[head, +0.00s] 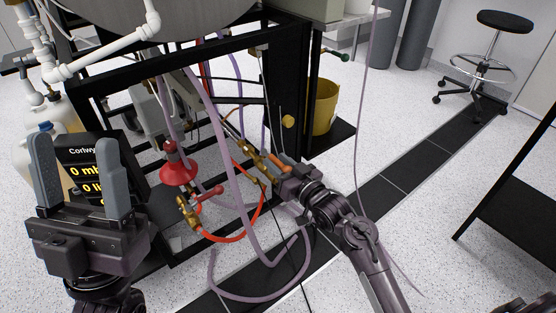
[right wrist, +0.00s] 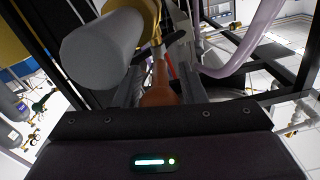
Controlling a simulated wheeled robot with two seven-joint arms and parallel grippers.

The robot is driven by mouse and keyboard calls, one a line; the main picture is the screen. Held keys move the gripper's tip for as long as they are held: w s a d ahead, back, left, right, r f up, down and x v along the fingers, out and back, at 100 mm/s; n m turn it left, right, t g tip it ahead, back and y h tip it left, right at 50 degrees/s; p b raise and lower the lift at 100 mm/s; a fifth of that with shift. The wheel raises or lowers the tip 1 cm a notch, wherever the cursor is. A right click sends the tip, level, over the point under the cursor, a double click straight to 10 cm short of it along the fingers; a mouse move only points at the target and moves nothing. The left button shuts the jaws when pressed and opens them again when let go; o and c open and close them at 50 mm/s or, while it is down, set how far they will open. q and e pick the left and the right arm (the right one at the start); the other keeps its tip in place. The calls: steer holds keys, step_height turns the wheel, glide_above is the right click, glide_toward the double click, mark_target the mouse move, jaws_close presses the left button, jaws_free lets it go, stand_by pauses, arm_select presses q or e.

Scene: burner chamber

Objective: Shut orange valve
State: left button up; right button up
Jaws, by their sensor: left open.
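The orange valve's handle (head: 280,159) shows in the head view at the tip of my right gripper (head: 284,172), beside the brass fittings under the black frame. In the right wrist view the orange handle (right wrist: 157,88) lies between the two dark fingers of my right gripper (right wrist: 160,92). The fingers stand apart with the handle between them; whether they press on it is unclear. My left gripper (head: 79,160) is open and empty at the left of the head view, its grey fingers upright and wide apart, away from the valve.
A brass fitting (head: 252,157), a red-handled valve (head: 208,193) and a red cone (head: 178,169) are left of my right gripper. A purple hose (head: 235,190) hangs close by. A digital display (head: 87,160) stands behind my left gripper. A yellow bin (head: 325,107) stands behind.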

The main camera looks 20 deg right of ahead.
steer(key=c, duration=0.6)
steer(key=shift+o, duration=0.2)
steer(key=shift+s+a+r+m+h+p, duration=0.15)
steer(key=shift+a+m+h+p, duration=0.2)
steer(key=shift+a+m+h, duration=0.35)
steer(key=shift+a+m+t+h, duration=0.4)
steer(key=shift+a+m+h, duration=0.3)
steer(key=shift+h, duration=0.6)
steer(key=shift+a, duration=0.1)
